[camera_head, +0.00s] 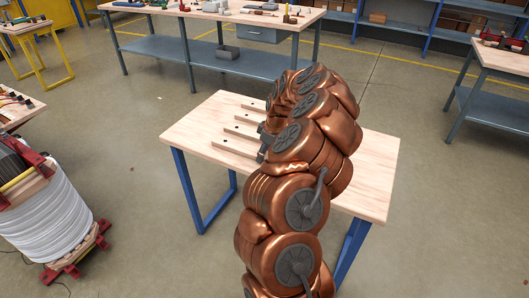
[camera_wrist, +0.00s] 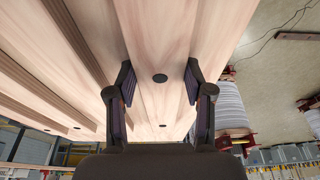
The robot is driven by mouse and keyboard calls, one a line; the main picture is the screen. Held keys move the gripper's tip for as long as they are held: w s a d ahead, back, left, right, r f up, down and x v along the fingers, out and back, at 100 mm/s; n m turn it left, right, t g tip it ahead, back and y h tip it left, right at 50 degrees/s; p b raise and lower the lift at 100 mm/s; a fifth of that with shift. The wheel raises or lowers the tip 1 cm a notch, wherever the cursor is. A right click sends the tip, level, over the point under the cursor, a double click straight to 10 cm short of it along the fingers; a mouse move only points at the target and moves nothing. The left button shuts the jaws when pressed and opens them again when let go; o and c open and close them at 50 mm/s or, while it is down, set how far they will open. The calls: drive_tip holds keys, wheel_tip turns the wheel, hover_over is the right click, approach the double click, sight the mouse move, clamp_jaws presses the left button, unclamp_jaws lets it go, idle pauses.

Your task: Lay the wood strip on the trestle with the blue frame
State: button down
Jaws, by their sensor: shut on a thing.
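The trestle with the blue frame (camera_head: 187,190) stands in the middle of the head view, with a pale wooden top (camera_head: 372,190). Several pale wood strips lie side by side toward its left part; one is the far strip (camera_head: 247,119). In the wrist view my gripper (camera_wrist: 160,82) has one finger on each side of a wood strip (camera_wrist: 160,45) with dark round holes, and is shut on it. This looks like the nearest strip (camera_head: 234,146) in the head view. My arm hides the fingers there. I cannot tell whether the strip is lifted.
A yellow-framed trestle (camera_head: 58,62) stands at the far left. A large white cable reel (camera_head: 45,215) is at the left. A long workbench (camera_head: 150,45) with tools is behind, another bench (camera_head: 495,62) at the right. Bare floor surrounds the blue trestle.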

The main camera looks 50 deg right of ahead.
drive_tip(key=shift+c, duration=2.2)
unclamp_jaws()
drive_tip(key=shift+f, duration=0.1)
drive_tip(key=a+b+v, duration=0.1)
drive_tip(key=v, duration=1.1)
drive_tip(key=shift+d+b, duration=0.3)
drive_tip(key=shift+d, duration=0.15)
